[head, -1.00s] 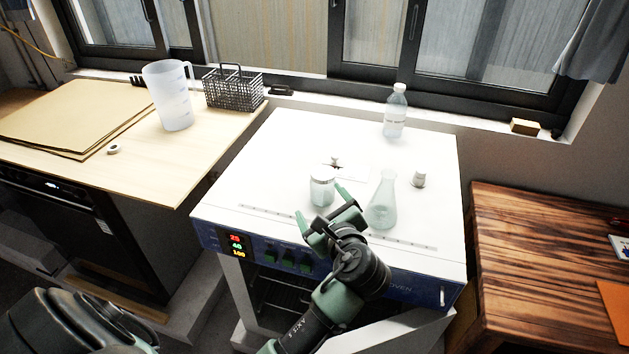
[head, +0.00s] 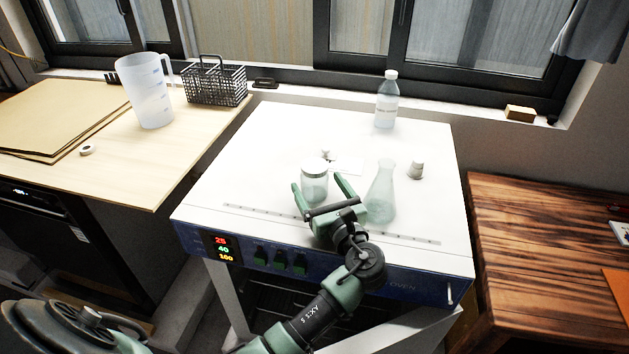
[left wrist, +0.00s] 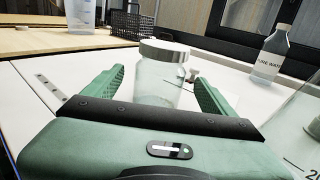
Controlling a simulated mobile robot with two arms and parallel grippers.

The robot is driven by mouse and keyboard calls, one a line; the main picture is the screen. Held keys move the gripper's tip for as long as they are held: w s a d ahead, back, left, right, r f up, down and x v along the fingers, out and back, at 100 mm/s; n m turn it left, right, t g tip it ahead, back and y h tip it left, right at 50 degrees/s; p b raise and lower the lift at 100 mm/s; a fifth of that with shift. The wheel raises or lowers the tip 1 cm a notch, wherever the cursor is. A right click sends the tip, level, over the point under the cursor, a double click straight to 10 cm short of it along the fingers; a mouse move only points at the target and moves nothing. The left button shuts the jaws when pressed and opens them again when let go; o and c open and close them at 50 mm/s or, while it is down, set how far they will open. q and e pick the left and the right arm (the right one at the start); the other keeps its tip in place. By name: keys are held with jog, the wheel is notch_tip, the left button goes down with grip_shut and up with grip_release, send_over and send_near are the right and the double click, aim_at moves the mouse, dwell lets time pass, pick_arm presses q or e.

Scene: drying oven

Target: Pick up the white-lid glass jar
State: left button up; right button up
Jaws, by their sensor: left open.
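The glass jar (head: 314,184) stands upright on the white top of the drying oven (head: 270,140). Its lid looks whitish in the head view and silvery in the left wrist view, where the jar (left wrist: 160,80) sits between the fingers. My left gripper (head: 317,188) is open, with one finger on each side of the jar. The jar's lower part is hidden behind the gripper body in the left wrist view. My right gripper is not in view.
A conical flask (head: 382,193) stands just right of my left gripper. The oven top's left side is clear.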

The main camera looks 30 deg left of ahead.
pick_arm(q)
jog(key=x, duration=0.6)
jog(key=shift+p, duration=0.35)
jog(key=c, duration=1.5)
